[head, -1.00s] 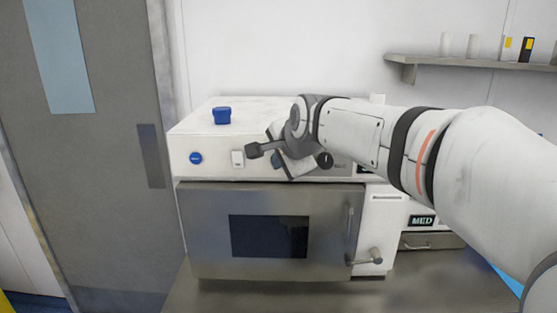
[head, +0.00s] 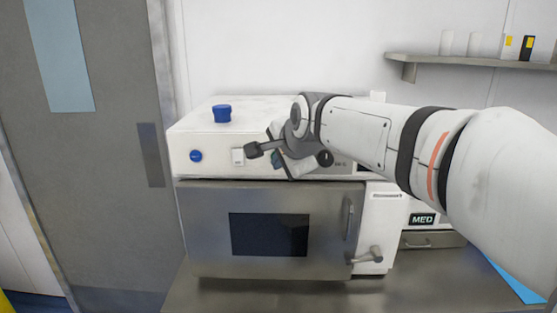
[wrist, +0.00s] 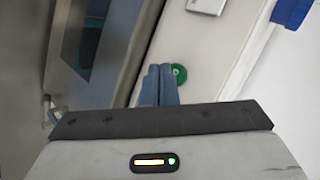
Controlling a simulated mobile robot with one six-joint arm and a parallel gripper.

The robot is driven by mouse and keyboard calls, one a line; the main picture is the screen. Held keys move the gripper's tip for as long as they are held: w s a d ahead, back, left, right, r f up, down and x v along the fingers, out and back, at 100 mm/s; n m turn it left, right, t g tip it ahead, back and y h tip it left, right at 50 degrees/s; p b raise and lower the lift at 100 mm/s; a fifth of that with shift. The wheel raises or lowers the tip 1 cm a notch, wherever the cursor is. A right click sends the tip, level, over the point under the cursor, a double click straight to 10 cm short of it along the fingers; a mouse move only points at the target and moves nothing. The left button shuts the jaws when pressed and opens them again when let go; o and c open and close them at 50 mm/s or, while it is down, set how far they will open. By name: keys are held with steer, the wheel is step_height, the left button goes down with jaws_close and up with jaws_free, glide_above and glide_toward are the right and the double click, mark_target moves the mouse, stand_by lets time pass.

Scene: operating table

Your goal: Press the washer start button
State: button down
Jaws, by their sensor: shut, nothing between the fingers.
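The washer (head: 190,225) is a white machine with a steel front door and a white control panel. A round green button (wrist: 179,73) with a pale mark shows in the wrist view, just beyond my fingertips. In the head view, a sliver of green (head: 276,158) shows on the panel, mostly covered by my wrist. My gripper (wrist: 160,70) is shut and empty, its two blue-grey fingers together. Their tips overlap the button's left edge in the wrist view. I cannot tell whether they touch it.
The panel also has a blue button (head: 195,156), a white switch (head: 238,156) and a black knob (head: 325,158). A blue cylindrical object (head: 221,113) stands on top. A door handle (head: 349,218) and a lever (head: 366,256) stick out at right. A wall shelf (head: 470,64) holds several small items.

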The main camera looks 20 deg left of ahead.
steer(key=shift+s, duration=0.1)
steer(key=s+b, duration=0.1)
steer(key=s, duration=0.1)
steer(key=s+d, duration=0.1)
steer(key=s, duration=0.1)
steer(key=shift+s+d+b, duration=0.1)
steer(key=shift+s+b, duration=0.25)
steer(key=shift+b, duration=0.05)
stand_by(0.6)
steer(key=s+d+f+n+g+h, duration=0.1)
steer(key=s+d+f+n+h, duration=0.1)
steer(key=d+f, duration=0.5)
steer(key=s+d+f+n+g+h, duration=0.1)
steer(key=s+d+f, duration=0.15)
steer(key=d, duration=0.75)
steer(key=s+d+f+n+g+h, duration=0.2)
steer(key=s+d+f+n, duration=0.3)
steer(key=s+d+f, duration=0.8)
steer(key=shift+s+g+h, duration=0.3)
steer(key=shift+g+h, duration=0.1)
steer(key=shift+g, duration=0.2)
